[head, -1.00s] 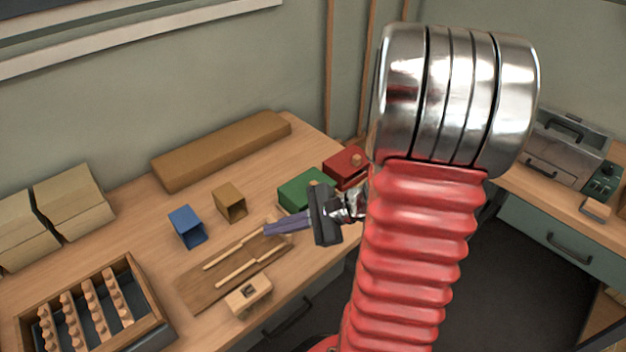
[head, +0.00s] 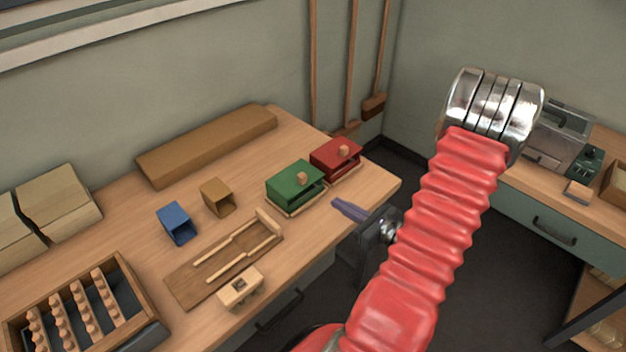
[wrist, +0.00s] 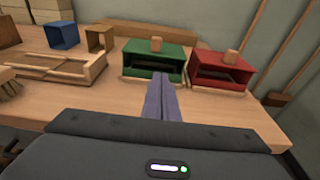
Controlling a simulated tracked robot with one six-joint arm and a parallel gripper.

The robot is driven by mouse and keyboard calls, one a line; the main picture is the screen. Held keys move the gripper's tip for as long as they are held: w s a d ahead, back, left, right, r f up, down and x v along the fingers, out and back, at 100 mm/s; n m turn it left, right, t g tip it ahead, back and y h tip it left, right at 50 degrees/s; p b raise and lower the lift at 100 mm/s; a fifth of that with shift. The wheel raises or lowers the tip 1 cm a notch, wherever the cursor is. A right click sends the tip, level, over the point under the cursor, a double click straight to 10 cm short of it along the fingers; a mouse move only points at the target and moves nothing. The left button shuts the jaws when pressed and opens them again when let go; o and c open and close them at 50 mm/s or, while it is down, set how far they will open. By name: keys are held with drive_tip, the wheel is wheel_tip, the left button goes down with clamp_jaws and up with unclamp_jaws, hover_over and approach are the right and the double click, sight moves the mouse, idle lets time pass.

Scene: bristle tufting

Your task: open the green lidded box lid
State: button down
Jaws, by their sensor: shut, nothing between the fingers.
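The green lidded box (head: 294,185) stands near the table's right end, with a pale wooden knob (head: 302,178) on its lid. In the wrist view the green box (wrist: 143,60) is straight ahead, its lid lying on top and a dark gap showing below the lid's front edge. My gripper (head: 336,203) is shut and empty, to the right of the green box and near the table's front edge in the head view. In the wrist view its fingertips (wrist: 161,76) point at the box's front and hide a little of it; contact is not visible.
A red box (head: 335,158) with a similar knob stands close to the right of the green one. A wooden rack (head: 190,283) lies to the left. Blue (head: 176,223) and tan (head: 217,197) open containers stand behind it. Bare tabletop lies around the green box's front.

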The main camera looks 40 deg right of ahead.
sight(309, 183)
drive_tip(key=w, duration=0.3)
drive_tip(key=w+f, duration=0.1)
drive_tip(key=w, duration=0.6)
drive_tip(key=shift+w+a+f, duration=0.1)
drive_tip(key=shift+a+f, duration=0.15)
drive_tip(key=shift+f, duration=0.15)
drive_tip(key=shift+w+r, duration=0.15)
drive_tip(key=shift+r, duration=0.35)
drive_tip(key=shift+w+r, duration=0.15)
drive_tip(key=shift+r, duration=0.35)
drive_tip(key=shift+w+r, duration=0.4)
drive_tip(key=shift+r, duration=0.45)
drive_tip(key=shift+d, duration=0.15)
